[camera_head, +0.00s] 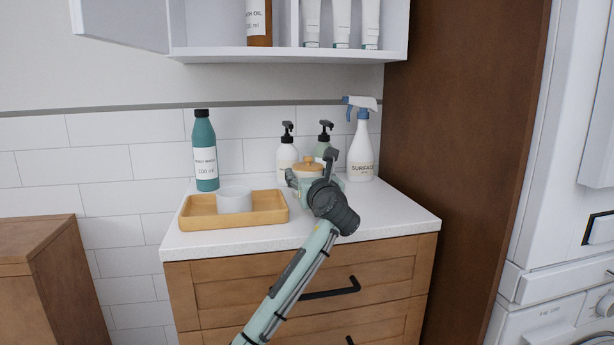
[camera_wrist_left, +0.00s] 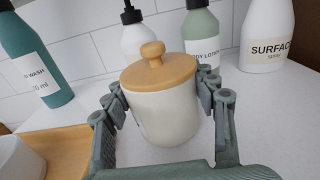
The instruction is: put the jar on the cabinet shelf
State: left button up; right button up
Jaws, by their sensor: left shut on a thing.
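The jar is pale cream with a round wooden lid and knob; the jar's lid (camera_head: 308,168) shows in the head view behind my gripper. In the left wrist view the jar (camera_wrist_left: 165,115) stands upright between the fingers, apparently on the countertop. My left gripper (camera_head: 312,180) is shut on the jar, with fingers at its left and right sides in the wrist view (camera_wrist_left: 162,105). The cabinet shelf (camera_head: 285,53) is at the top of the head view, above the counter. Its door (camera_head: 125,22) stands open to the left. My right gripper is not in view.
A teal bottle (camera_head: 204,150) and a wooden tray (camera_head: 270,210) with a white cup (camera_head: 234,200) stand left. Two pump bottles (camera_head: 287,150) and a spray bottle (camera_head: 361,145) stand behind the jar. A brown bottle (camera_head: 259,25) and several tubes (camera_head: 341,22) occupy the shelf; its left part looks clear.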

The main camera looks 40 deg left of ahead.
pick_arm(q)
jog(key=o, duration=1)
jog(key=shift+f, duration=0.15)
jog(key=o, duration=0.5)
jog(key=shift+c, duration=0.2)
